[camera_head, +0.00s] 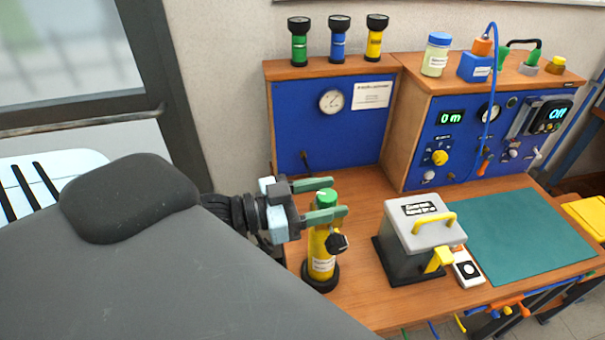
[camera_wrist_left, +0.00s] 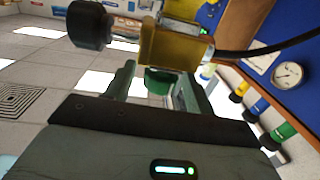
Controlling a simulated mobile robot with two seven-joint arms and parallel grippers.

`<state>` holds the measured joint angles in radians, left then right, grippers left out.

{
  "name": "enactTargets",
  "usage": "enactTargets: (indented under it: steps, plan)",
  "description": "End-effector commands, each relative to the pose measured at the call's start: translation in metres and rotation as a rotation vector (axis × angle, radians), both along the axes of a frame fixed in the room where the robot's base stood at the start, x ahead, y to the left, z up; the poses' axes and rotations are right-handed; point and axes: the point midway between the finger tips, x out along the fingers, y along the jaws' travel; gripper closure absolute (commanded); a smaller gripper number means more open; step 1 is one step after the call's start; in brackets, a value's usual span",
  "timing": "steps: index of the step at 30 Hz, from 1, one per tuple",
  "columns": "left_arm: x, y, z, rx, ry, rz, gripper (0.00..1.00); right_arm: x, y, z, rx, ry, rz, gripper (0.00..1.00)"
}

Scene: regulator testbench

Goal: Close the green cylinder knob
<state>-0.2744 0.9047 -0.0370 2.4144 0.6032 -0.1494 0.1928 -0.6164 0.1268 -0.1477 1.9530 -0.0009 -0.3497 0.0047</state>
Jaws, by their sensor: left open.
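A yellow cylinder (camera_head: 321,262) with a white label and a black base stands upright on the wooden bench. A green knob (camera_head: 327,197) sits on its top, and a dark round fitting (camera_head: 338,243) sticks out of its side. My left gripper (camera_head: 335,198) comes in from the left and is open, its two green fingers on either side of the green knob. In the left wrist view the green knob (camera_wrist_left: 158,80) shows between the spread fingers, with the yellow body (camera_wrist_left: 168,47) beyond it. I cannot tell whether either finger touches the knob. My right gripper is not in view.
A grey box (camera_head: 418,240) with a yellow handle stands close right of the cylinder. A teal mat (camera_head: 525,240) lies further right. Green, blue and yellow cylinders (camera_head: 338,40) stand on the shelf above the blue gauge panel (camera_head: 310,130).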

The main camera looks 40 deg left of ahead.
Motion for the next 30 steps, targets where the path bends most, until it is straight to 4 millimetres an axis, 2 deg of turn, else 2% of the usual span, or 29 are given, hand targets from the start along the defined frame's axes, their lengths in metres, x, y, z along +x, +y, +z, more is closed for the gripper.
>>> enactTargets:
  steps: [18,30]
  plan:
    - [-0.042,0.029,-0.001,0.001,0.003,-0.001,0.46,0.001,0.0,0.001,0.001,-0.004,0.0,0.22]
    - [-0.058,0.041,0.0,0.001,-0.001,-0.002,0.46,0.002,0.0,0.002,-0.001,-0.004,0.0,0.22]
